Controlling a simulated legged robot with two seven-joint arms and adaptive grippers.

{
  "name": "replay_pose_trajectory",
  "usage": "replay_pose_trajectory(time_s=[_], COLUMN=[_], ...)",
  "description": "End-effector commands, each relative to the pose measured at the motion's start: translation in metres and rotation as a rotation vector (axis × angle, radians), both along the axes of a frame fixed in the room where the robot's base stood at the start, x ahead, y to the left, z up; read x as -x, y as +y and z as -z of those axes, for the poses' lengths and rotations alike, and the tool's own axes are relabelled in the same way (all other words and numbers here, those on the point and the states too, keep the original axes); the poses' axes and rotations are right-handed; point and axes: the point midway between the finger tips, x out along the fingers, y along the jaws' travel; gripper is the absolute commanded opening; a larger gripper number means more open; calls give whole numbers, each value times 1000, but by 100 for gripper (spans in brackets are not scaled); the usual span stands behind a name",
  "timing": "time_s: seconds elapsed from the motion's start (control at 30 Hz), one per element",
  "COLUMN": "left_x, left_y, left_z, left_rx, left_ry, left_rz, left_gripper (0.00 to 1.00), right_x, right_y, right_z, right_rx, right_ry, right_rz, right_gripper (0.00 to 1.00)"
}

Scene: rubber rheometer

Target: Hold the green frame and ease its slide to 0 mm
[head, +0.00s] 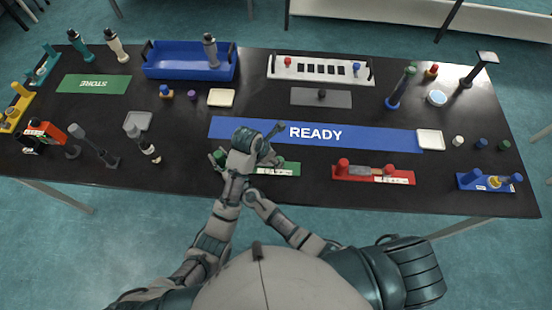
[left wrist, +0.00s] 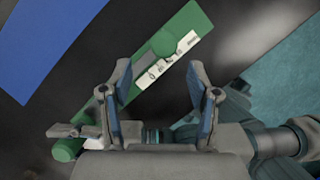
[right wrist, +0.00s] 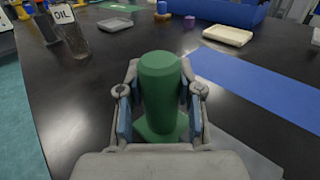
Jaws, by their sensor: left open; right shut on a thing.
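The green frame (head: 285,169) lies near the table's front edge, partly hidden by my arms in the head view. In the left wrist view, it (left wrist: 182,27) runs diagonally, with a white scale label (left wrist: 168,60) and a round green knob (left wrist: 163,41). The slide reading is too small to make out. My right gripper (right wrist: 160,76) is shut on the frame's upright green post (right wrist: 160,90), at its left end in the head view. My left gripper (left wrist: 160,70) is open and empty above the frame, its fingers pointing toward the knob, apart from it.
A blue READY strip (head: 370,137) lies behind the frame. A red frame (head: 373,179) lies to its right and a blue one (head: 474,182) farther right. An OIL bottle (right wrist: 68,30) shows in the right wrist view. My forearms cross close together. Bare black table separates the green and red frames.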

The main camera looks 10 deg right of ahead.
Motion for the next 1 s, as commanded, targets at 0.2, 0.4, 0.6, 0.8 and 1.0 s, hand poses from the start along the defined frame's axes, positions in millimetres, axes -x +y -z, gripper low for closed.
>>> replay_pose_trajectory(time_s=[0.2, 0.4, 0.6, 0.8, 1.0], left_x=[-7, -10, -10, -10, -10], left_y=[-14, -19, -20, -19, -19], left_z=[36, 51, 52, 51, 52], left_rx=[-3, -1, -1, -1, -3], left_ry=[-1, -1, -3, -3, -3], left_rz=[2, 1, 2, 2, 1], left_gripper=[61, 61, 61, 28, 0], right_x=[0, 0, 0, 0, 0], right_y=[-1, -1, -1, 0, -1], right_z=[0, 0, 0, 0, 0], right_rx=[1, 1, 0, 0, 0], right_ry=[0, 0, -1, -1, -1], right_rz=[0, 0, 0, 0, 1], right_gripper=[0, 0, 0, 0, 0])
